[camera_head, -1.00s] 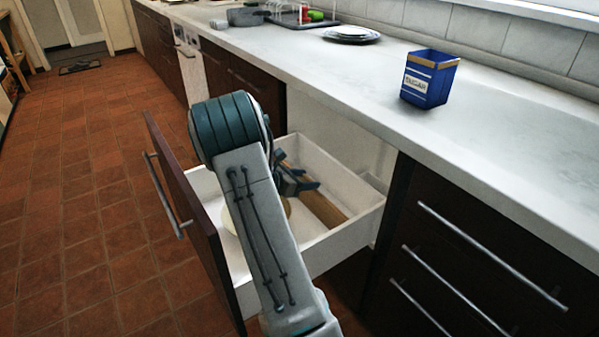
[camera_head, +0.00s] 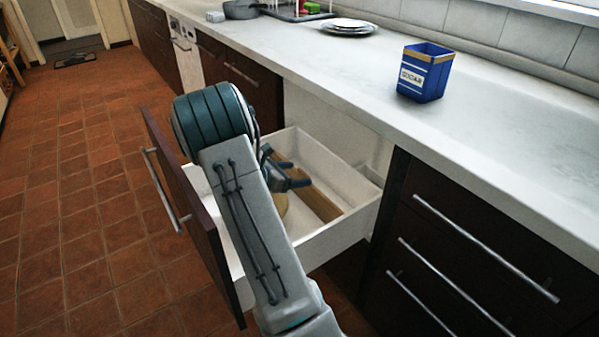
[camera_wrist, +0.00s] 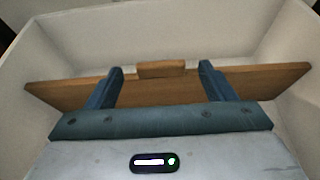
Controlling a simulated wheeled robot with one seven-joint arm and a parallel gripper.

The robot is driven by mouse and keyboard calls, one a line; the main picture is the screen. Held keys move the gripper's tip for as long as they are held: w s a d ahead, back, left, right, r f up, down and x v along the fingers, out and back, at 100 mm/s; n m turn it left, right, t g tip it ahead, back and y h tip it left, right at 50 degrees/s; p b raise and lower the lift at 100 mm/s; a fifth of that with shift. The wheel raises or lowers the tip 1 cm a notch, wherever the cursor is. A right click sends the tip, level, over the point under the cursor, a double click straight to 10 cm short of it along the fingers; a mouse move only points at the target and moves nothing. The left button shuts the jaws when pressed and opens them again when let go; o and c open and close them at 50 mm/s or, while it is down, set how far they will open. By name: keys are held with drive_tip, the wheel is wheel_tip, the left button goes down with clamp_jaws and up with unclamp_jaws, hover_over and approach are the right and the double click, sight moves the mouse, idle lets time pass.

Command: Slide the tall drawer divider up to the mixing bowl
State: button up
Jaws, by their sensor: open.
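The drawer divider (camera_head: 319,202) is a brown wooden board inside the open white drawer. In the wrist view the divider (camera_wrist: 75,92) spans most of the drawer, with a small raised wooden block midway along it. My gripper (camera_head: 298,176) is over the drawer, left of the divider's far part in the head view. In the wrist view my gripper (camera_wrist: 161,72) is open, its two blue fingers reaching to the board, one either side of the block; contact is unclear. The mixing bowl (camera_head: 282,204) is mostly hidden behind my arm; only a yellowish edge shows. It is not visible in the wrist view.
The drawer's white side wall (camera_head: 345,238) and dark front (camera_head: 190,215) surround the work area. A blue sugar tin (camera_head: 424,73) stands on the white counter above. Plates (camera_head: 350,27) and a pan (camera_head: 241,10) are further back. The drawer floor right of the divider looks clear.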

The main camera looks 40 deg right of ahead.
drive_tip(key=p+v, duration=0.1)
drive_tip(key=v, duration=0.4)
